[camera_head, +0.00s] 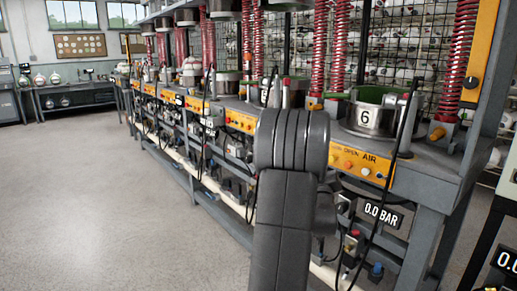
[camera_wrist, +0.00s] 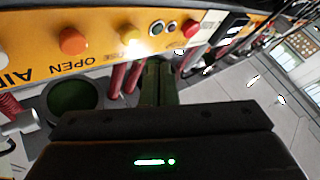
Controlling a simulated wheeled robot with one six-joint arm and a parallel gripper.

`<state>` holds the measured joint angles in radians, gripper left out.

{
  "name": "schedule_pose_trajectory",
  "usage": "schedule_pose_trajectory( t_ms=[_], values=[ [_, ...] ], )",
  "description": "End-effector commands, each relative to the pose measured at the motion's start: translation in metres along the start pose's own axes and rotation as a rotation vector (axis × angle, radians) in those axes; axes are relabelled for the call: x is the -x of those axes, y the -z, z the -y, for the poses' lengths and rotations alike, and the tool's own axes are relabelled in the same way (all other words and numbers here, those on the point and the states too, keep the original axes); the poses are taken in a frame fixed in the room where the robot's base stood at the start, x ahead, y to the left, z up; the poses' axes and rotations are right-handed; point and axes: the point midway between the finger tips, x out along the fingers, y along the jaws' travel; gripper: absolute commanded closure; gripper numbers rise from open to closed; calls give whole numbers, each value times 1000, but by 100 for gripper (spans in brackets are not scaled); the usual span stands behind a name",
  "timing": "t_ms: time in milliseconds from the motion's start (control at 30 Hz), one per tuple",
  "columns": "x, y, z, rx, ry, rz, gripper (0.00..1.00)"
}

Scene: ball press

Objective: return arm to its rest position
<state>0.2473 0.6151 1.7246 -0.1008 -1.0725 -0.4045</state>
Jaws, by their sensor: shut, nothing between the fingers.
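My arm (camera_head: 285,205) rises through the middle of the head view, dark grey and bent, in front of the press bench. It hides my gripper there. In the wrist view my gripper (camera_wrist: 158,72) shows as narrow dark fingers beyond the black wrist housing. The fingers are together and nothing shows between them. They point away from the housing, close to an orange control panel (camera_wrist: 100,38) that appears upside down with the words OPEN and AIR. Whether they touch the panel I cannot tell.
The press bench (camera_head: 430,185) runs from the right front to the back left. A 0.0 BAR display (camera_head: 381,213) hangs below. Open floor (camera_head: 110,205) lies to the left.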

Motion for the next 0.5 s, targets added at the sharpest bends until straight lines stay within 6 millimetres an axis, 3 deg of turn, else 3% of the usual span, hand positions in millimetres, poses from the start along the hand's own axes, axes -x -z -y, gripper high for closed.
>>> schedule_pose_trajectory(
  t_ms=[67, 233, 500],
  values=[
    [-2, 3, -2, 0, 1, 4, 100],
    [22, 13, 17, -1, 2, -2, 100],
    [40, 28, 29, 0, 0, -1, 100]
  ],
)
